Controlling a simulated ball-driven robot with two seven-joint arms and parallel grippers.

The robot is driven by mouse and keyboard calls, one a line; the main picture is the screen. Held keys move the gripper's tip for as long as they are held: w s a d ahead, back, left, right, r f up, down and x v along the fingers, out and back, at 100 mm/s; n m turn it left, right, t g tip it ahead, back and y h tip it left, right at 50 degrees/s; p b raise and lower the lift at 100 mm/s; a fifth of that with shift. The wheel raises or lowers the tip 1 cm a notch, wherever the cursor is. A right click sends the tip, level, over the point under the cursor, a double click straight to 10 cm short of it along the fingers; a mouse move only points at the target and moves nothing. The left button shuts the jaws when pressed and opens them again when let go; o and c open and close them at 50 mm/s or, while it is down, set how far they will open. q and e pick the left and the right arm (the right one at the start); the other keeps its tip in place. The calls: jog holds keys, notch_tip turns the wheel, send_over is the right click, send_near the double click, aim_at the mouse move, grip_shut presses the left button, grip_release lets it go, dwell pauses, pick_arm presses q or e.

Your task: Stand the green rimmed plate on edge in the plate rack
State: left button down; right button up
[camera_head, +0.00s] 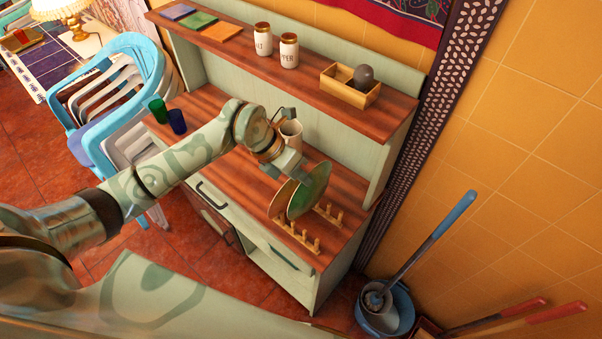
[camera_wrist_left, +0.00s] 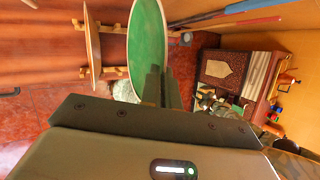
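The green rimmed plate (camera_head: 312,190) is upright on edge, a little tilted, over the right part of the wooden plate rack (camera_head: 304,238). My left gripper (camera_head: 299,176) is at its upper left rim. In the left wrist view the fingers (camera_wrist_left: 163,88) are closed at the rim of the green plate (camera_wrist_left: 146,40). A tan plate (camera_head: 281,201) stands on edge in the rack, to the left of the green one; it also shows in the left wrist view (camera_wrist_left: 92,45). I cannot tell whether the green plate's lower edge touches the rack. My right gripper is out of view.
The rack stands on the wooden counter (camera_head: 232,160) near its right end. Green (camera_head: 158,110) and blue (camera_head: 177,121) cups stand at the left. A shelf (camera_head: 300,70) with jars overhangs the back.

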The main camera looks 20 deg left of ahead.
pick_arm(q)
notch_tip(320, 180, down, 10)
jog(key=b, duration=0.6)
jog(key=shift+b, duration=0.4)
dwell(2.9)
jog(key=c, duration=1.6)
grip_release()
jog(key=shift+o, duration=0.2)
jog(key=v, duration=1.6)
jog(key=shift+a+r, duration=0.15)
jog(key=shift+s, duration=0.1)
